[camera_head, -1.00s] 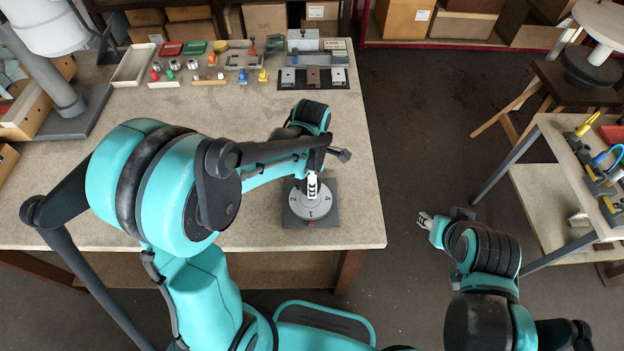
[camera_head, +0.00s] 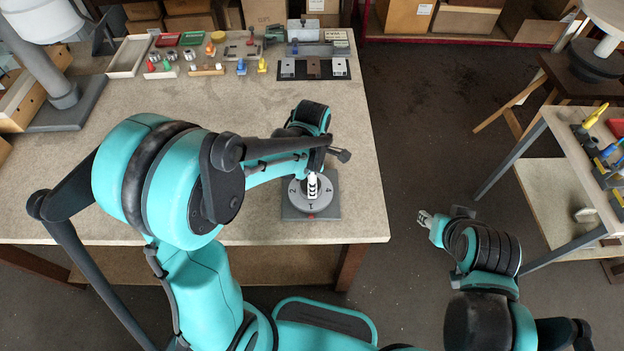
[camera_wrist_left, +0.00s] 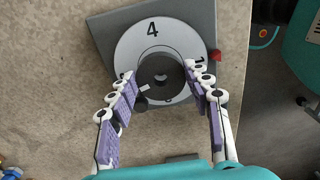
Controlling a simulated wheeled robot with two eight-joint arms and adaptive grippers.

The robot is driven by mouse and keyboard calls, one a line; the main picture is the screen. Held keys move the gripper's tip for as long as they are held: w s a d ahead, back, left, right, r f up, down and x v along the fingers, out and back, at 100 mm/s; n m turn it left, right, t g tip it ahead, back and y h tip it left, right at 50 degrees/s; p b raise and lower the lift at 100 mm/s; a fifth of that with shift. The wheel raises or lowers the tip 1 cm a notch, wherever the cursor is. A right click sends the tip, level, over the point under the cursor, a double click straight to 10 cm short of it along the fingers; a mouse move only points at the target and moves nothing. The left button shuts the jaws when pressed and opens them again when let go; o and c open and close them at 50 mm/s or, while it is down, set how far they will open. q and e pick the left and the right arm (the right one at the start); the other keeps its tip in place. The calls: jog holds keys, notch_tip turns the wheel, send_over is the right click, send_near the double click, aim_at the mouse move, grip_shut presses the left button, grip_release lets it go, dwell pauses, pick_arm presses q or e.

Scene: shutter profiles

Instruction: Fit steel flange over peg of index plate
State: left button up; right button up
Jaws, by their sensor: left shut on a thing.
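The index plate (camera_head: 332,208) lies near the table's front edge, a dark square base with a light numbered disc (camera_head: 297,198). It also shows in the left wrist view, with the disc's 4 at the top. My left gripper (camera_head: 313,187) points down over the disc's middle. In the left wrist view its purple-padded fingers (camera_wrist_left: 165,74) are shut on the dark round steel flange (camera_wrist_left: 149,72), over the disc's centre. The peg is hidden or cannot be told apart, so I cannot tell whether the flange is around it. My right gripper (camera_head: 426,218) hangs off the table's right side; its opening is unclear.
Trays, coloured small parts and a dark strip with plates (camera_head: 314,69) stand along the table's back. A lamp-like stand (camera_head: 66,100) is at the left. A side table (camera_head: 565,150) with parts stands at the right. The table (camera_head: 215,110) around the index plate is mostly clear.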

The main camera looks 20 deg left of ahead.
pick_arm(q)
jog(key=shift+f+b, duration=0.9)
jog(key=shift+f, duration=0.15)
dwell(0.7)
jog(key=o, duration=1.6)
jog(key=shift+r, duration=0.1)
notch_tip(320, 180, up, 12)
jog(key=s+a+m+t, duration=0.2)
jog(key=s+m, duration=0.3)
jog(key=m, duration=0.5)
jog(key=s+a+m+t+b, duration=0.1)
jog(key=s+a+m+t, duration=0.2)
jog(key=m, duration=0.8)
jog(key=shift+s+f+t, duration=0.4)
jog(key=shift+s+t, duration=0.7)
jog(key=shift+s, duration=0.1)
